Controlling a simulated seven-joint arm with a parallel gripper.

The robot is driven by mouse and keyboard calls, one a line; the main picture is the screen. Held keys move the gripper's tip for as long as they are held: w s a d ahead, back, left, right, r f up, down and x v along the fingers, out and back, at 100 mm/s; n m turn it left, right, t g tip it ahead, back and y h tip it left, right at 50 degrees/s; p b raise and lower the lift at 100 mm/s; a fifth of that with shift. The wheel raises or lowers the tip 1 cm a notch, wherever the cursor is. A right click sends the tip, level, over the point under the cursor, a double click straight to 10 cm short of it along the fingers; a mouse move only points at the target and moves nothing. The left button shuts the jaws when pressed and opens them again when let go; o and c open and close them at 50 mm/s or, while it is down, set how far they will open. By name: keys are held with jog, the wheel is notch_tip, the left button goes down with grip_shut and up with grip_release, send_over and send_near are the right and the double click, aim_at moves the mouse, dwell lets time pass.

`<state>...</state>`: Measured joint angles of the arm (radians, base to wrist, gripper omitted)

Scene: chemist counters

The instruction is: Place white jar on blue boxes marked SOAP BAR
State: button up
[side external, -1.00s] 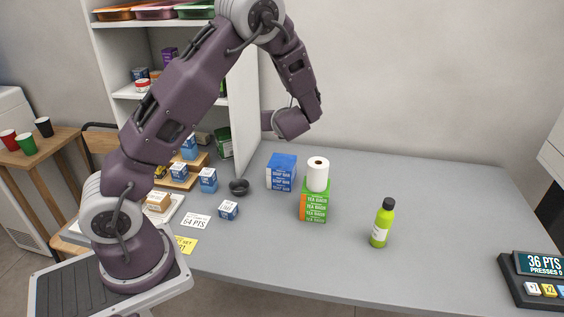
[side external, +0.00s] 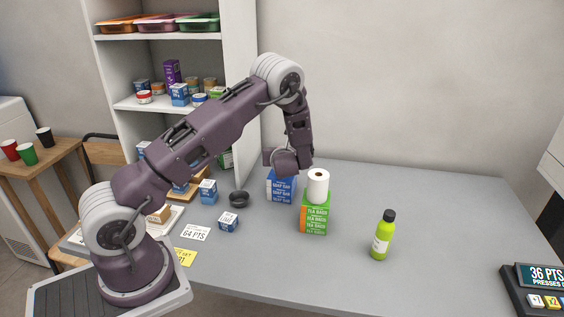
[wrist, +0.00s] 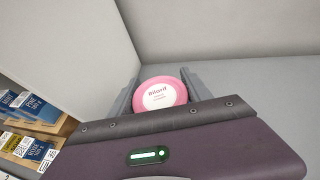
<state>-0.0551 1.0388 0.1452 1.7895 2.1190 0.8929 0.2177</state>
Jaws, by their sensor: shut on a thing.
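The blue boxes marked SOAP BAR (side external: 281,190) stand stacked on the grey counter in the side view, left of the green TEA BAGS boxes. My gripper (wrist: 160,92) is shut on a round jar (wrist: 161,95), seen from above in the wrist view with a pink lid and a white label. The jar's sides are hidden there. In the side view my gripper (side external: 288,161) is just over the top of the blue boxes and covers part of them. The jar cannot be made out in that view, so whether it touches the boxes cannot be told.
Green TEA BAGS boxes (side external: 315,215) with a white roll (side external: 318,186) on top stand close on the right. A lime bottle (side external: 382,235) is farther right. A black bowl (side external: 238,199) and a small blue box (side external: 228,222) lie left. The back right counter is clear.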

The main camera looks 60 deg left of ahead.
jog(key=shift+f, duration=1.35)
jog(key=o, duration=1.5)
jog(key=shift+f, duration=0.15)
jog(key=shift+c, duration=0.2)
